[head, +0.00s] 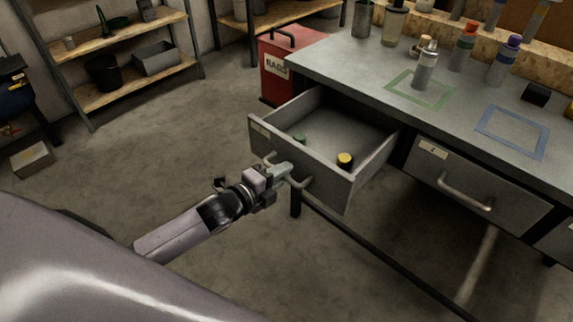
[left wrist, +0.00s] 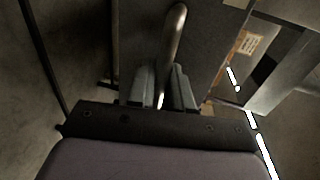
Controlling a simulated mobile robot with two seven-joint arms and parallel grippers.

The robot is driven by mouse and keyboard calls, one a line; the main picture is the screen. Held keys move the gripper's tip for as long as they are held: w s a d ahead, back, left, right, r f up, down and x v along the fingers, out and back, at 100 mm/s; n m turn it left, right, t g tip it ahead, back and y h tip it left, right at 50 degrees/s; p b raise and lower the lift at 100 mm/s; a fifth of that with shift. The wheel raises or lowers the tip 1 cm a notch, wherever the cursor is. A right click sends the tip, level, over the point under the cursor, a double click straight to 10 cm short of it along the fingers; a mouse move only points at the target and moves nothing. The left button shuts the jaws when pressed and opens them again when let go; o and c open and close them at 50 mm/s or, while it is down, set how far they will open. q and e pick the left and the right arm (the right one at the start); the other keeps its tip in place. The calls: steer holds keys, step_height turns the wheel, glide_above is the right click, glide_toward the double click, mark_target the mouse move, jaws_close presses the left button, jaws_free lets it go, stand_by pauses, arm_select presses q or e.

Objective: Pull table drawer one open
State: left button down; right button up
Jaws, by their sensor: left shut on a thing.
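The left table drawer (head: 312,176) is pulled well out from under the grey workbench, and its inside shows from above. A yellow-topped item (head: 345,160) and a small green item (head: 300,139) lie in it. My left gripper (head: 284,173) is at the drawer's front, shut on its bar handle (head: 298,183). In the left wrist view the curved metal handle (left wrist: 174,40) runs down between the two fingers of the gripper (left wrist: 162,92). My right gripper is not in view.
A second drawer (head: 478,190) to the right is closed. Bottles (head: 425,68) and green and blue outlined squares stand or lie on the bench top (head: 345,62). Shelves (head: 120,85) are at the back left; the floor (head: 160,150) between is clear.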

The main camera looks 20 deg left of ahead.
arm_select(q)
steer(key=shift+f+v, duration=0.2)
steer(key=shift+v, duration=0.85)
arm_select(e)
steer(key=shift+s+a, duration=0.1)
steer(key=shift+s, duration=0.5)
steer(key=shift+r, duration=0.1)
arm_select(q)
steer(key=c, duration=1.2)
jaws_free()
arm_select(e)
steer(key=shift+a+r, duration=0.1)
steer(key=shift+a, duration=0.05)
arm_select(q)
steer(key=shift+s+a, duration=0.1)
steer(key=v, duration=0.7)
steer(key=shift+p, duration=0.45)
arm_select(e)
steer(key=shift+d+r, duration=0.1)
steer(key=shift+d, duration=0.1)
